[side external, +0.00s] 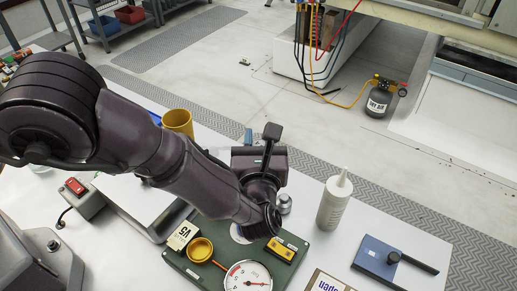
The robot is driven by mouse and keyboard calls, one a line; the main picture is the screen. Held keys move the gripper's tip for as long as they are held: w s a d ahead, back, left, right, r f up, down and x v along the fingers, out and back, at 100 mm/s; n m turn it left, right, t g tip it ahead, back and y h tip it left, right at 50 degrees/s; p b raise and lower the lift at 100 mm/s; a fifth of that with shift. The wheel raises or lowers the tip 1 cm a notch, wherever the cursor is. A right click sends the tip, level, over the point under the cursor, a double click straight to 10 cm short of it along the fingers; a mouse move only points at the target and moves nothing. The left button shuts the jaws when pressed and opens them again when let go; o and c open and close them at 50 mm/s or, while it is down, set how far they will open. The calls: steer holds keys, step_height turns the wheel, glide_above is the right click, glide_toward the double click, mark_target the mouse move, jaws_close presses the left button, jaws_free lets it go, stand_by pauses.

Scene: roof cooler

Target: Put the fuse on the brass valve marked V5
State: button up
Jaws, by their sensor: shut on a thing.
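My gripper (262,208) is at the end of my dark arm, over the back part of a green board (178,262). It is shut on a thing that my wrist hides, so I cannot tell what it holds. On the board, a card marked V5 (184,234) stands beside a round brass-yellow part (200,250), left of my wrist. This may be the brass valve. A yellow block with dark markings (281,248) sits on the board just right of my wrist. I cannot make out the fuse for certain.
A round gauge (247,280) is at the board's front. A white bottle (334,203) stands to the right, with a blue box with a black lever (380,258) beyond it. A small silvery piece (285,203) is behind the board. A yellow cup (178,122) stands behind my arm.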

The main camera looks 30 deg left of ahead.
steer(key=shift+f, duration=1.45)
steer(key=shift+f, duration=0.15)
steer(key=o, duration=0.9)
steer(key=shift+o, duration=0.2)
steer(key=v, duration=1.2)
